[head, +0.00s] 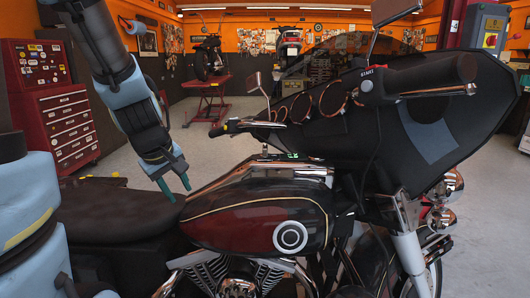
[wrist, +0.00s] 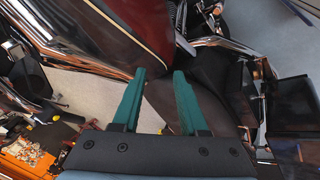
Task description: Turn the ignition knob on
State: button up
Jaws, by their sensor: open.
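The motorcycle fills the front of the head view, with its dark red and black fuel tank (head: 255,213) in the middle. A small round pale knob (head: 366,86) sits below a START label on the dash inside the black fairing (head: 430,135). I take it for the ignition knob; its position is too small to read. My gripper (head: 175,189) points down over the join of seat and tank, well left of the knob. In the wrist view my gripper (wrist: 160,74) has its green fingers apart and nothing between them. The knob is not visible there.
The black seat (head: 115,212) lies below my gripper. A red tool chest (head: 70,125) is at the left. Open floor lies behind the motorcycle.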

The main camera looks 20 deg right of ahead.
jog(key=shift+o, duration=0.5)
jog(key=w+d+r+n+t+h, duration=0.1)
jog(key=w+d+r+n+t, duration=0.1)
jog(key=w+d+n, duration=0.3)
jog(key=d+r+b, duration=0.1)
jog(key=d, duration=0.1)
jog(key=shift+w+d+r+n, duration=0.15)
jog(key=shift+w+d+n, duration=0.1)
jog(key=shift+d+n, duration=0.15)
jog(key=n+t+b, duration=0.2)
jog(key=n+b, duration=0.1)
jog(key=n, duration=1.8)
send_near(265, 149)
jog(key=b+x, duration=0.1)
jog(key=x, duration=0.9)
jog(key=shift+w+d, duration=0.1)
jog(key=shift+w, duration=0.1)
jog(key=shift+c, duration=0.4)
grip_shut()
